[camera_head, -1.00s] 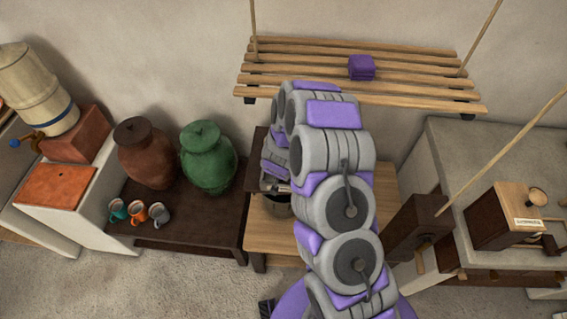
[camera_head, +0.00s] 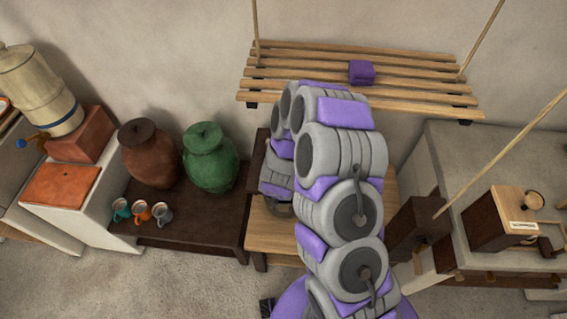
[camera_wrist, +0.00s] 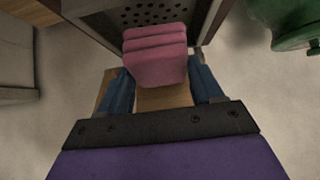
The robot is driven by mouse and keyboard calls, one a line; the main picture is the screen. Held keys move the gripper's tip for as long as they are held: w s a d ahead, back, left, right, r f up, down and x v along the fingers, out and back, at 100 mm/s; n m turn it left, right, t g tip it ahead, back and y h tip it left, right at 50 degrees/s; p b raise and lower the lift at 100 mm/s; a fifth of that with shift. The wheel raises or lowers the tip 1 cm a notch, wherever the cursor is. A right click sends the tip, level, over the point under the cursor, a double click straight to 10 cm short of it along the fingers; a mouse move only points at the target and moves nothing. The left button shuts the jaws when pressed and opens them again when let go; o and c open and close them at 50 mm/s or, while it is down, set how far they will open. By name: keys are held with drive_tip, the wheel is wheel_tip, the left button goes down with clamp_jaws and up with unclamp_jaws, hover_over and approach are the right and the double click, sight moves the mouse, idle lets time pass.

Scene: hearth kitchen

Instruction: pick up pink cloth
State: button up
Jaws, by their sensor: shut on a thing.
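The pink cloth (camera_wrist: 157,62), a folded stack with rounded edges, shows in the wrist view between the two blue fingers of my gripper (camera_wrist: 163,84). The fingers are shut on it from both sides. A strip of light wood shows beneath the cloth; I cannot tell whether the cloth touches it. In the head view my arm hides the cloth and the fingertips.
A dark perforated panel (camera_wrist: 150,14) lies close beyond the cloth. The hanging slatted rack (camera_head: 300,72) holds a folded purple cloth (camera_head: 361,72). A green jar (camera_head: 209,160), a brown jar (camera_head: 148,155) and mugs (camera_head: 141,211) stand on a dark low table (camera_head: 195,225).

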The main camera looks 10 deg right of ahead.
drive_tip(key=shift+s+a+r, duration=0.1)
drive_tip(key=shift+s+a, duration=0.1)
drive_tip(key=shift+s, duration=0.35)
drive_tip(key=p, duration=0.2)
drive_tip(key=s+p, duration=0.1)
drive_tip(key=shift+s+a+r+p, duration=0.15)
drive_tip(key=shift+s+a+p, duration=0.1)
drive_tip(key=shift+s+p, duration=0.1)
drive_tip(key=shift+s+a+r+g+y+p, duration=0.25)
drive_tip(key=shift+s+a+g+p, duration=0.45)
drive_tip(key=shift+s+p, duration=1.95)
drive_tip(key=shift+s+a+r+g+y+p, duration=0.25)
drive_tip(key=shift+s+a+p, duration=0.7)
drive_tip(key=shift+s+p, duration=1.7)
drive_tip(key=shift+s+a+r+g+y+p, duration=0.1)
drive_tip(key=shift+s+a+r+g+p, duration=0.45)
drive_tip(key=shift+s+p, duration=2.1)
drive_tip(key=shift+w+a+f, duration=0.25)
drive_tip(key=shift+a+f, duration=0.05)
